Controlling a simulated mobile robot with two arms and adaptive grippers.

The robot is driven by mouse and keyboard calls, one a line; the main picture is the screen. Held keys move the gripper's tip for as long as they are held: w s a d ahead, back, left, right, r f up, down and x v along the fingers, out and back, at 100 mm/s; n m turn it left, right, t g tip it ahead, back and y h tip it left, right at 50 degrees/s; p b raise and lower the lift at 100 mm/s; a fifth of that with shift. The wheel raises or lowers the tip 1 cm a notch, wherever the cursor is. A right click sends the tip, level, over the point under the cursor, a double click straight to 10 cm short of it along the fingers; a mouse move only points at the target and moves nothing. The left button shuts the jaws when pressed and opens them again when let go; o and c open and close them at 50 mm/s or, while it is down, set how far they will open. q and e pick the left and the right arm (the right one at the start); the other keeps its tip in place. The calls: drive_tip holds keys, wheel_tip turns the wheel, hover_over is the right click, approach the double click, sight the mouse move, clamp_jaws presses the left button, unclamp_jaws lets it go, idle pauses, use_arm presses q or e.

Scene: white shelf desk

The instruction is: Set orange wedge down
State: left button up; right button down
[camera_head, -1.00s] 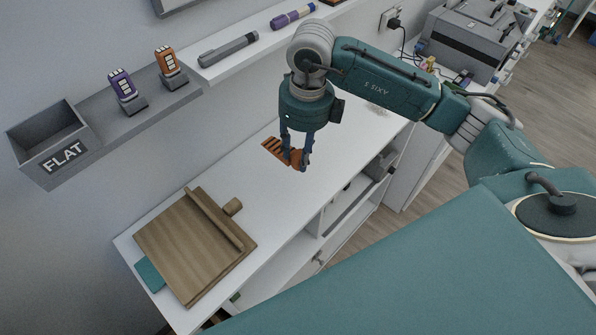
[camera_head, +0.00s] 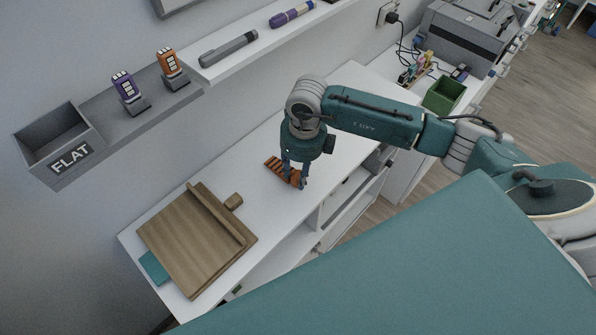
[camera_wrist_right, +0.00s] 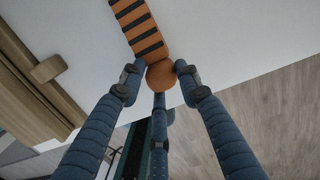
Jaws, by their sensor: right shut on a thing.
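The orange wedge (camera_head: 277,167), with dark stripes, is at my right gripper (camera_head: 294,184) over the white desk (camera_head: 256,212). In the right wrist view the striped wedge (camera_wrist_right: 139,28) points up and away, and its rounded orange end sits between the fingertips of my right gripper (camera_wrist_right: 160,75). The gripper is shut on that end. The wedge is low over the desktop; I cannot tell whether it touches it. My left gripper is not in view.
A wooden board (camera_head: 190,245) with a raised bar lies at the desk's left, over a teal sheet (camera_head: 153,268). A grey bin marked FLAT (camera_head: 88,162) and a shelf (camera_head: 205,77) holding pens run along the wall. A green box (camera_head: 444,95) stands at right.

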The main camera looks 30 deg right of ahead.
drive_tip(key=shift+f, duration=0.2)
drive_tip(key=c, duration=1.2)
unclamp_jaws()
drive_tip(key=shift+r, duration=0.1)
drive_tip(key=shift+r, duration=0.1)
